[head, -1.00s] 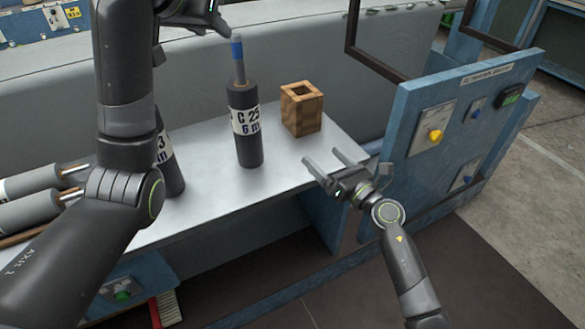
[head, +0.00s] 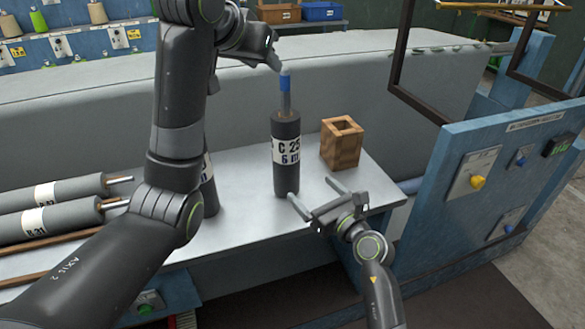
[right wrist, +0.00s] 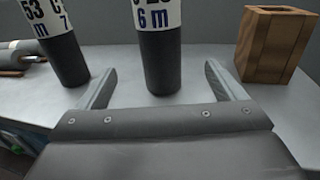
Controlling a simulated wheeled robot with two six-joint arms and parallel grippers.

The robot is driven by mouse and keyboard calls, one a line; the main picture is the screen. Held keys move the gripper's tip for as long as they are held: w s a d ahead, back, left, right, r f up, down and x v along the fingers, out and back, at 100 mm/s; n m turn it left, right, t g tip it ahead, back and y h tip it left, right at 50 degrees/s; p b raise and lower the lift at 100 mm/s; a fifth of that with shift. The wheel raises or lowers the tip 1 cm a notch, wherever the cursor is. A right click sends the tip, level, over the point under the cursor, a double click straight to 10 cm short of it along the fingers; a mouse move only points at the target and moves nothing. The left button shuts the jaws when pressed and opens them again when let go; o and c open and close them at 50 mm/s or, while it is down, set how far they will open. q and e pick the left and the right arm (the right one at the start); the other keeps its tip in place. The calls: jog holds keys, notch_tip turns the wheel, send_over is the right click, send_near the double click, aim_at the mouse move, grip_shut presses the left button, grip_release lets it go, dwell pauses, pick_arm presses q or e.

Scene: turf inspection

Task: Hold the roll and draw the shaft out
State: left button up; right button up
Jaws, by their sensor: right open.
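The dark roll (head: 286,178) stands upright on the grey table, with a white label reading "C 25 6 m". Its grey shaft (head: 286,102) sticks up from the top and has a blue band (head: 285,83) near its end. My left gripper (head: 277,62) is just above the shaft's tip; its jaws are too small and side-on to read. My right gripper (head: 315,192) is open and low, in front of the roll's lower part. In the right wrist view the roll (right wrist: 160,60) stands ahead, between the two spread fingers and seemingly beyond their tips.
A wooden box (head: 341,148) with an open top stands right of the roll. Another labelled roll (head: 208,190) is partly hidden behind my left arm. More rolls (head: 50,192) lie at the left. A blue control panel (head: 490,190) stands at the right.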

aim_at(286, 164)
jog(key=x, duration=1.3)
jog(key=shift+s+r, duration=0.1)
jog(key=shift+c, duration=0.4)
